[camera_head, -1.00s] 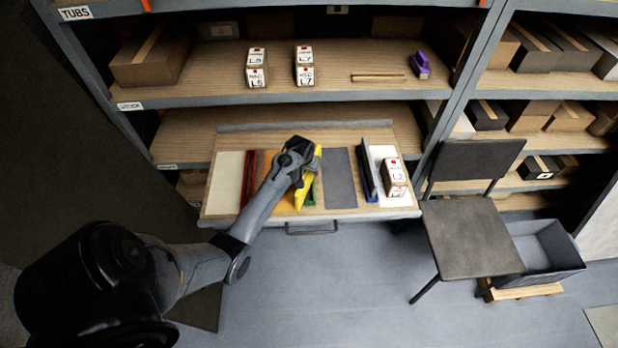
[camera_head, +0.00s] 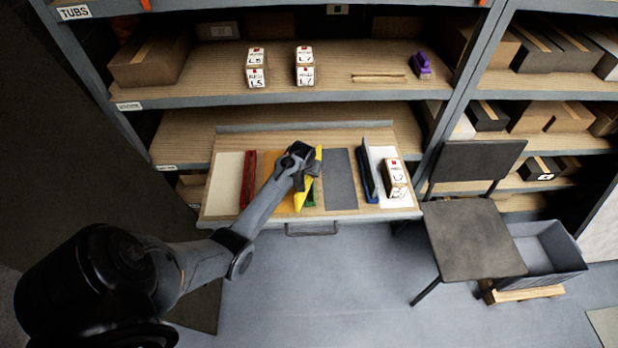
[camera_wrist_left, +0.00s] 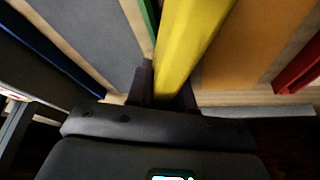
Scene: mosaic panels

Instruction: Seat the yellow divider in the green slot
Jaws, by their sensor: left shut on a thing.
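My left gripper (camera_head: 304,172) is shut on the yellow divider (camera_head: 309,187) over the drawer board. The divider looks slightly tilted in the head view. In the left wrist view the yellow divider (camera_wrist_left: 188,45) runs away from between the fingers (camera_wrist_left: 165,85). The green slot (camera_head: 311,196) lies beside and partly behind the divider; its edge (camera_wrist_left: 149,20) shows just left of the divider in the wrist view. The gripper and divider hide most of the slot. I cannot tell whether the divider's lower edge touches it. My right gripper is not in view.
The board carries a red slot (camera_head: 248,180), an orange panel (camera_head: 270,168), a grey panel (camera_head: 341,180) and a blue slot (camera_head: 366,177) with an upright grey divider. A labelled box (camera_head: 395,178) stands at the right. A chair (camera_head: 470,240) stands beside the drawer.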

